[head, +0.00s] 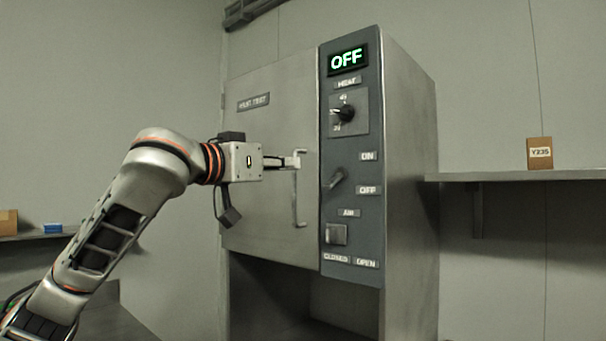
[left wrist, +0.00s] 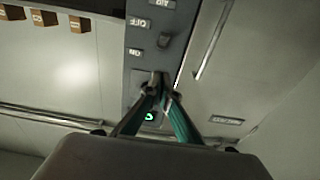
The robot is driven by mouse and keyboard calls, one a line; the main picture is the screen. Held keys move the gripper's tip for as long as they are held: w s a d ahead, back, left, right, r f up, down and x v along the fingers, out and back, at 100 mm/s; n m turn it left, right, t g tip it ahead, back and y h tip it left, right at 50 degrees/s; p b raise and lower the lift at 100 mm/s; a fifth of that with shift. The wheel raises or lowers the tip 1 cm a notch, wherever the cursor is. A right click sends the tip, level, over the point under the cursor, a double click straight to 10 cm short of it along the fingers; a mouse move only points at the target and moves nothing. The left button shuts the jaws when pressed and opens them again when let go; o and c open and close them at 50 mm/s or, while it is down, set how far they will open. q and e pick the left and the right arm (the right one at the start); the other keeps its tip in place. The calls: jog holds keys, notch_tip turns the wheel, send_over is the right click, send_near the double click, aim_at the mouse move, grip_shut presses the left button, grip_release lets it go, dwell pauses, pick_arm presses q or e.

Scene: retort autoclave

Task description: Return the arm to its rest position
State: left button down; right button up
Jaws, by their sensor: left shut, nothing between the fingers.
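My left gripper (head: 297,161) reaches in from the left in front of the autoclave door (head: 265,205). Its fingers are shut and empty. In the head view its tips overlap the upper end of the vertical door handle (head: 297,205). In the left wrist view the shut fingertips (left wrist: 160,84) lie over the control panel, and the handle (left wrist: 212,42) is apart from them, up and to the right. The door looks shut. My right gripper is in neither view.
The control panel (head: 350,265) has a green OFF display (head: 348,59), a heat knob (head: 344,113), an on/off switch (head: 336,179) and an air control (head: 336,234). A shelf (head: 520,176) with a brown box (head: 539,153) is right. A blue item (head: 53,228) sits far left.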

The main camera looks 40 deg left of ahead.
pick_arm(q)
jog(key=w+d+f+m+g+h, duration=0.1)
jog(key=w+d+f, duration=0.4)
jog(key=f, duration=0.5)
jog(key=w+d+f+m+g+h, duration=0.15)
jog(key=w+d+f, duration=0.25)
jog(key=w+f, duration=0.4)
jog(key=d+f+m+g+h, duration=0.1)
jog(key=d+f, duration=0.2)
jog(key=f, duration=1.2)
jog(key=d+f+g+h, duration=0.1)
jog(key=d+f, duration=0.3)
jog(key=f, duration=1)
jog(key=s+d+f, duration=0.1)
jog(key=s+f, duration=0.3)
jog(key=f, duration=0.3)
jog(key=s+d+f+g+y, duration=0.1)
jog(key=s+f, duration=0.3)
jog(key=f, duration=0.4)
jog(key=s+d+f, duration=0.1)
jog(key=s+f, duration=0.3)
jog(key=f, duration=0.3)
jog(key=s+f+g+y, duration=0.2)
jog(key=s+f, duration=1.5)
jog(key=s, duration=0.3)
jog(key=shift+s+d, duration=0.2)
jog(key=shift+s, duration=0.05)
